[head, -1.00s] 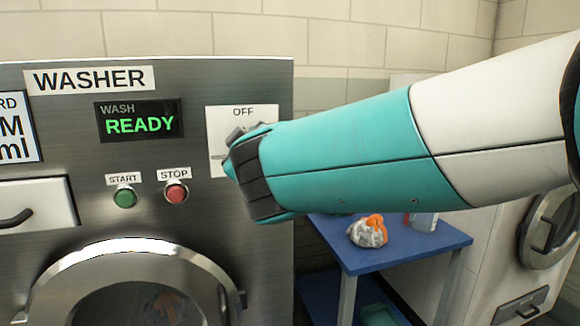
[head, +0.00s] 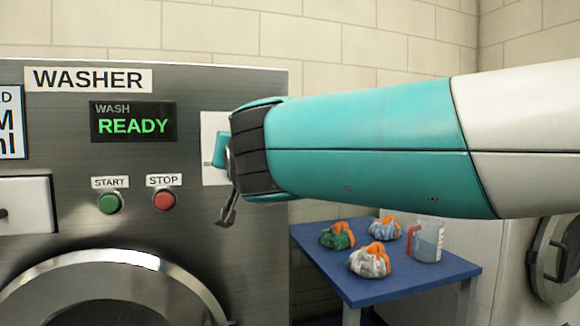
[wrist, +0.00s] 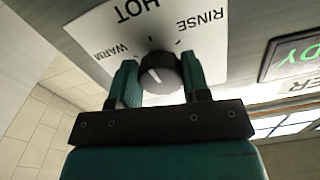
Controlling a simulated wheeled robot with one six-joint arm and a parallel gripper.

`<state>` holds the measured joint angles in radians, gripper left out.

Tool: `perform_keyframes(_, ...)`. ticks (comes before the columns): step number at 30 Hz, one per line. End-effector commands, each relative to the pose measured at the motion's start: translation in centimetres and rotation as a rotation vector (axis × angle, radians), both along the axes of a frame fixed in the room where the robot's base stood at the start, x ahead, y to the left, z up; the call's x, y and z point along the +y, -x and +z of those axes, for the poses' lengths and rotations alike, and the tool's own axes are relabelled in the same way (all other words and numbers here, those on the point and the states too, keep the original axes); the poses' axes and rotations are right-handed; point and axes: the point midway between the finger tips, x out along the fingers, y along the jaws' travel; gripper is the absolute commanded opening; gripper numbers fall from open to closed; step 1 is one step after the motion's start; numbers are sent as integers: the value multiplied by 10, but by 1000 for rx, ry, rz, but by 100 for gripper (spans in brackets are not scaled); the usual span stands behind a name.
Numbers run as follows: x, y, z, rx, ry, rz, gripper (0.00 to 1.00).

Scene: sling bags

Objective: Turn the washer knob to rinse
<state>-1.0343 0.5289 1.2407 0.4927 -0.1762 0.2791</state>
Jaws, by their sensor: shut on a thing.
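The black round washer knob (wrist: 165,82) is between my gripper's fingers in the wrist view, against a white dial plate (wrist: 100,32). My gripper (wrist: 160,68) is shut on the knob. The plate shows upside-down labels WARM, HOT and RINSE (wrist: 201,23). A white mark shows on the knob's face, but I cannot tell exactly which label it points to. In the head view my gripper (head: 225,180) is at the dial plate (head: 213,130), and my wrist hides the knob and most of the plate. The washer display (head: 133,122) reads WASH READY.
The START button (head: 109,203) and STOP button (head: 164,200) are left of my gripper. The round washer door (head: 150,262) is below. A blue table (head: 400,285) at right holds several small tied bags (head: 370,262) and a clear jug (head: 428,240).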

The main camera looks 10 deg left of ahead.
Motion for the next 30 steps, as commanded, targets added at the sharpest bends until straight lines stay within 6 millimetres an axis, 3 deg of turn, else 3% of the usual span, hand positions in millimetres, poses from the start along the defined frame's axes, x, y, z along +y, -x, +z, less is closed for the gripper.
perform_keyframes(30, 3, 2, -2, 488, -788, 0, 20)
